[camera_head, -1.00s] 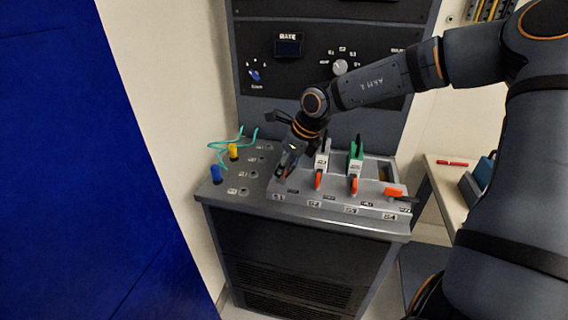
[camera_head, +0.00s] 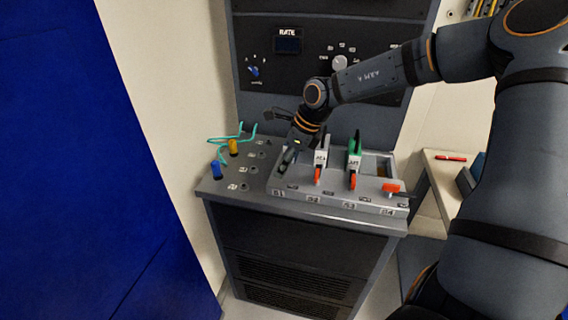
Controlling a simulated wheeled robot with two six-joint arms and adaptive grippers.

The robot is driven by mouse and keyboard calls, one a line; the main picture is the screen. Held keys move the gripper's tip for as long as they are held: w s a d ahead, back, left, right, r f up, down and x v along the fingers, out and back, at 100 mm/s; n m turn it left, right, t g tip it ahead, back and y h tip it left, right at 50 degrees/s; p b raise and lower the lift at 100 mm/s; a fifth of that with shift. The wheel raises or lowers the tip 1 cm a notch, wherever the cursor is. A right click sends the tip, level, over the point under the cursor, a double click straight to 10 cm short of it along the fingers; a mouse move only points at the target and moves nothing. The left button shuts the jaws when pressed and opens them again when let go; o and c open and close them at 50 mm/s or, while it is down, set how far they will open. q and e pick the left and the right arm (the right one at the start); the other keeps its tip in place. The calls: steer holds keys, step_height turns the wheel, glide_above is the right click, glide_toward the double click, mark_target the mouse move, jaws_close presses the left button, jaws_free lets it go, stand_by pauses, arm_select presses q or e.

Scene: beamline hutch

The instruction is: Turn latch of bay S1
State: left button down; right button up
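The bay block (camera_head: 340,203) on top of the cabinet has bays labelled S1 to S4 along its front. My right gripper (camera_head: 286,164) points down at bay S1, at the left end of the block, just above its label. The gripper and wrist cover the S1 latch, so its angle is hidden. The fingertips are small and dark, and I cannot tell whether they are shut or touching the latch. The orange-red latches of S2 (camera_head: 318,176) and S3 (camera_head: 353,181) stand lengthwise. The S4 latch (camera_head: 391,188) lies crosswise. My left gripper is out of view.
A white module (camera_head: 322,157) sits in S2 and a green-topped one (camera_head: 355,150) in S3, close right of my gripper. Blue (camera_head: 216,169) and yellow (camera_head: 233,147) plugs with green cables stand to the left. A panel with knobs (camera_head: 339,63) rises behind.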

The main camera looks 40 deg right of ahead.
steer(key=o, duration=0.5)
steer(key=shift+c, duration=0.2)
steer(key=v, duration=0.7)
steer(key=shift+r, duration=0.25)
steer(key=shift+f, duration=0.1)
